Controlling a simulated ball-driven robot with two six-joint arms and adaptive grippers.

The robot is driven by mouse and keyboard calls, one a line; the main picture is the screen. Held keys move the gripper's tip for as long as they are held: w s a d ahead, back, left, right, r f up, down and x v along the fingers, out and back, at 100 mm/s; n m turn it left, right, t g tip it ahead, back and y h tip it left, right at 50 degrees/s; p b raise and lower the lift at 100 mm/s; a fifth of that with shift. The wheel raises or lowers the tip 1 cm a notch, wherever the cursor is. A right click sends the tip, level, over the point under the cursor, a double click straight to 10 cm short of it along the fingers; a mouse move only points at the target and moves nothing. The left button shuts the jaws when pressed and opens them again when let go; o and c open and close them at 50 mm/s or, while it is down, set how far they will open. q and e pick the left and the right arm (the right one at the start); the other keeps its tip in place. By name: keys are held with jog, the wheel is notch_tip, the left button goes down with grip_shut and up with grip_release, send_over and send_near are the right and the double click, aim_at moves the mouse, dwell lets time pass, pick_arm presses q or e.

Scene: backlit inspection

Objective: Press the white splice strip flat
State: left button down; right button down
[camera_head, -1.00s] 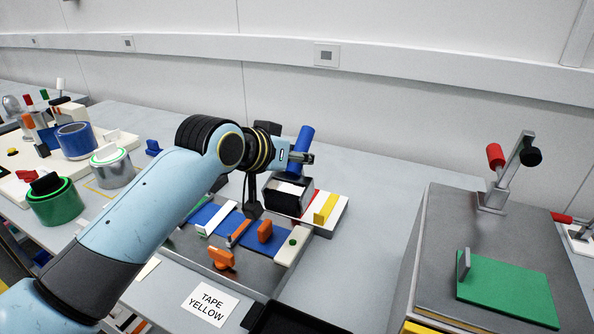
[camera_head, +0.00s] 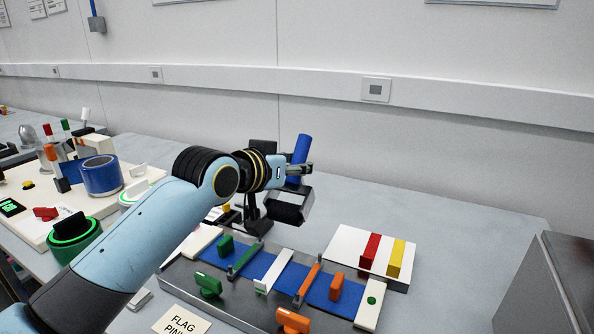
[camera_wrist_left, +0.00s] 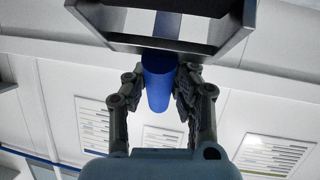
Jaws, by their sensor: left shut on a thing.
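The white splice strip (camera_head: 277,268) lies across the blue band (camera_head: 318,290) on the grey fixture (camera_head: 185,275) in the head view. My left gripper (camera_head: 300,170) is shut on the blue cylindrical handle (camera_head: 302,147) of a pressing tool. The tool's dark, angular head (camera_head: 291,207) hangs below, up and behind the strip, apart from it. The wrist view shows the blue handle (camera_wrist_left: 158,82) between both fingers, with the dark frame-like head (camera_wrist_left: 165,40) beyond. My right gripper is in neither current view.
A white block (camera_head: 345,243) with red (camera_head: 370,250) and yellow (camera_head: 395,258) bars sits right of the tool. Green and orange pieces stand along the fixture. A grey box (camera_head: 550,285) stands at right; the table behind the white block is clear.

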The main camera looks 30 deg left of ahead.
aim_at(292, 207)
pick_arm(q)
jog(key=shift+a+f+t, duration=0.3)
jog(key=shift+a, duration=0.05)
jog(key=shift+d, duration=0.1)
pick_arm(e)
jog(key=shift+a+f, duration=0.35)
jog(key=shift+a, duration=0.3)
jog(key=shift+d, duration=0.3)
pick_arm(q)
jog(key=shift+r, duration=0.1)
pick_arm(e)
jog(key=shift+r, duration=0.1)
